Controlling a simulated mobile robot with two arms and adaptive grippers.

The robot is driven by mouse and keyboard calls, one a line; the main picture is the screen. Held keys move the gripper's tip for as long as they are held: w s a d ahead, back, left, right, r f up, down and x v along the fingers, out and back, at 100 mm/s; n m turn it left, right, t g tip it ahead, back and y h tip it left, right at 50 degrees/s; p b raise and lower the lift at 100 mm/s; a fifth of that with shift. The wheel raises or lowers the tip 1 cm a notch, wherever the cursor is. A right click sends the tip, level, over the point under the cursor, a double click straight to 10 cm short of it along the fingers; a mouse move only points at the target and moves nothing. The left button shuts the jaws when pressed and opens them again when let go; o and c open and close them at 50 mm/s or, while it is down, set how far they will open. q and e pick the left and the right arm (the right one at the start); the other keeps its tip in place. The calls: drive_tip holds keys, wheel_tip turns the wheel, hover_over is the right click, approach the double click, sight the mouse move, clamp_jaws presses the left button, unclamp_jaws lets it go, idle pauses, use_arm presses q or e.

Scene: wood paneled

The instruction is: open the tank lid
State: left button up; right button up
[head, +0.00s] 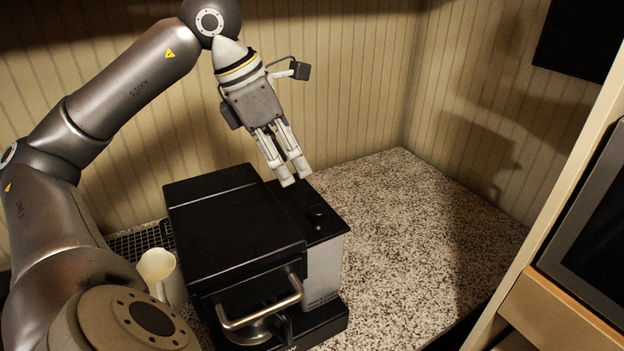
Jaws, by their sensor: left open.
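The tank lid (299,222) is a flat black cover with a small round black knob (318,213) near its right side. It lies on top of the grey tank (326,269) at the right of the black coffee machine (231,220), and it looks closed. My left gripper (295,181) is open and empty, its fingers pointing down. In the picture its fingertips are just above the back edge of the lid and to the upper left of the knob; I see no contact. My right gripper is not in view.
A metal handle (262,311) juts from the machine's front. A cream mug (161,273) stands left of the machine, by a black grid rack (140,243). The speckled counter (420,230) is clear to the right. A paneled wall (350,90) stands behind; a wooden cabinet (560,310) is at right.

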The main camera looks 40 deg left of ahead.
sight(316, 209)
use_arm(q)
drive_tip(key=x, duration=0.2)
drive_tip(key=b+x, duration=0.1)
drive_tip(key=x, duration=0.2)
drive_tip(key=b+x, duration=0.1)
drive_tip(key=x, duration=0.2)
drive_tip(key=shift+s+d, duration=0.25)
drive_tip(key=shift+d, duration=0.05)
drive_tip(key=shift+x, duration=1.15)
drive_tip(key=shift+w, duration=0.1)
drive_tip(key=shift+f, duration=0.1)
drive_tip(key=shift+c, duration=1.5)
clamp_jaws()
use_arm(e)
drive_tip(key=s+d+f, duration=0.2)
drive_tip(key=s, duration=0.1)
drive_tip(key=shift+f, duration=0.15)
